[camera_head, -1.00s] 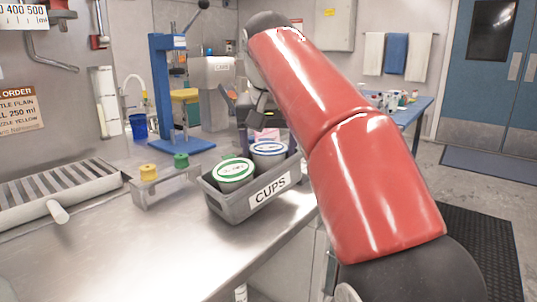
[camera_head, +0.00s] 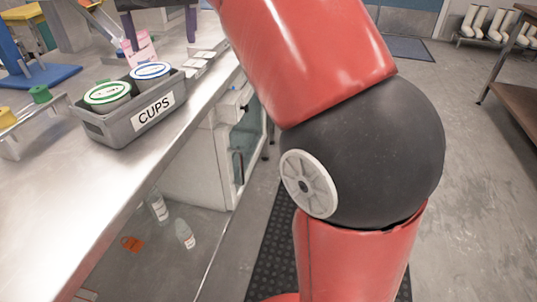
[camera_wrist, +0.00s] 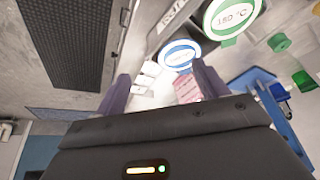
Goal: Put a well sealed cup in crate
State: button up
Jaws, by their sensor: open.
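The grey crate labelled CUPS (camera_head: 118,131) stands on the steel bench near its edge. It holds a cup with a green-ringed lid (camera_head: 107,94) and a cup with a blue-ringed lid (camera_head: 150,71). Both lidded cups show in the wrist view, green-ringed (camera_wrist: 233,14) and blue-ringed (camera_wrist: 180,54). My gripper (camera_head: 162,42) is open, its purple fingers pointing down just beyond the crate. In the wrist view my gripper (camera_wrist: 162,75) has nothing clamped between its fingers. A pink-labelled item (camera_head: 143,48) stands behind the crate; in the wrist view it (camera_wrist: 187,89) lies by the right finger.
A small stand with yellow and green stoppers (camera_head: 40,94) is left of the crate. A blue press base (camera_head: 40,76) stands behind it. Small white pieces (camera_head: 205,55) lie right of the crate along the bench edge. Bottles (camera_head: 184,233) sit on a lower shelf.

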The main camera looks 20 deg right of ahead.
jog(key=s+d+f, duration=0.5)
jog(key=s+f, duration=0.5)
jog(key=f, duration=0.3)
jog(key=s+d+f+t, duration=0.1)
jog(key=s+d+f, duration=0.4)
jog(key=s+f, duration=0.5)
notch_tip(320, 180, down, 4)
jog(key=shift+d+r, duration=0.15)
jog(key=shift+d, duration=0.05)
jog(key=shift+s, duration=0.1)
jog(key=shift+c, duration=0.2)
